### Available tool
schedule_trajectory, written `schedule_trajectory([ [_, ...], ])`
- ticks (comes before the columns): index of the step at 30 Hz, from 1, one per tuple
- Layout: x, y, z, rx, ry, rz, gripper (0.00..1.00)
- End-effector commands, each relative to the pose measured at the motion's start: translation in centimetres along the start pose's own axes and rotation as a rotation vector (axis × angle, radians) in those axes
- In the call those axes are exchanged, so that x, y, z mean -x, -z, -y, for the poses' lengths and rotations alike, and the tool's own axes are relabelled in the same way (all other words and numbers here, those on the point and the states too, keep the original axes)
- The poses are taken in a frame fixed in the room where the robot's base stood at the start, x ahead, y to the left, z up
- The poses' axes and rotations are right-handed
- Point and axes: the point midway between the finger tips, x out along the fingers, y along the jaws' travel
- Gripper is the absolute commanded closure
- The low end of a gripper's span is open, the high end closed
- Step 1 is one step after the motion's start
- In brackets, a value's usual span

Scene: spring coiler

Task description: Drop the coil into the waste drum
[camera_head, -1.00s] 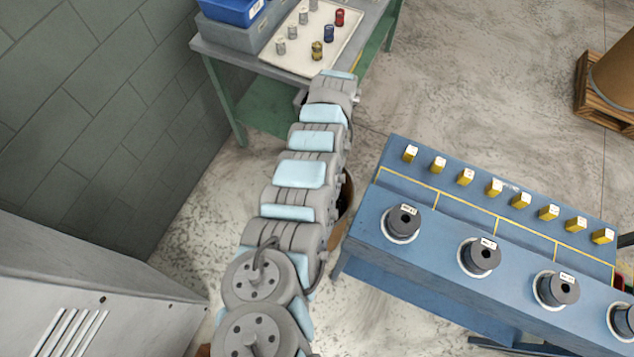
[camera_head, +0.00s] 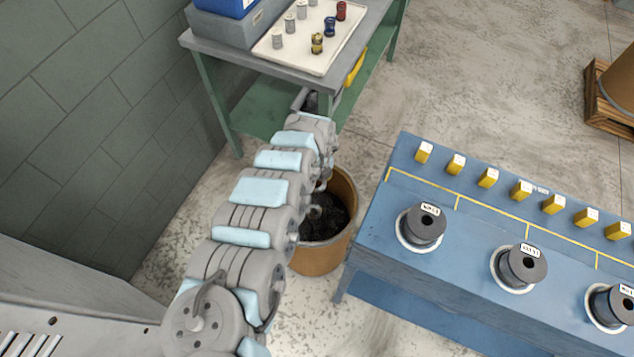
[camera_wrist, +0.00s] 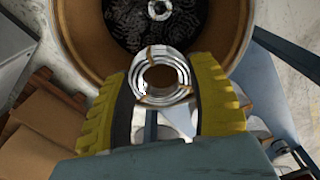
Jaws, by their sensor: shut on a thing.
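The coil (camera_wrist: 160,54), a silver ring of wire with brownish bands, sits between the two yellow fingers of my gripper (camera_wrist: 162,84) in the wrist view. The fingers are shut on its sides. The waste drum (camera_head: 335,252) is a brown open-topped barrel on the floor beside my arm in the head view, with dark tangled scrap inside. In the wrist view the drum's wall (camera_wrist: 236,22) curves behind and above the coil, and a small shiny round thing lies on the scrap. The coil overlaps the near rim in that view; its height cannot be told.
A blue bench (camera_head: 375,240) with several dark spools and yellow blocks stands right of the drum. A grey-topped table (camera_head: 235,52) with a white tray (camera_head: 345,45) of small spools stands behind. A grey cabinet is at lower left. A pallet (camera_head: 608,118) is at far right.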

Motion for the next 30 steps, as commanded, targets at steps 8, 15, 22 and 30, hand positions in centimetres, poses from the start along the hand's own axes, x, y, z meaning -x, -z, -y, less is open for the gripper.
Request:
schedule_trajectory([
  [8,-2.5,-0.1,0.1,0.002,0.001,0.002,0.82],
  [15,-4.9,0.0,0.1,0.003,0.001,0.001,0.82],
  [22,-5.7,0.0,0.1,0.002,-0.001,0.001,0.82],
  [30,-5.6,0.0,0.1,0.003,0.0,0.001,0.24],
])
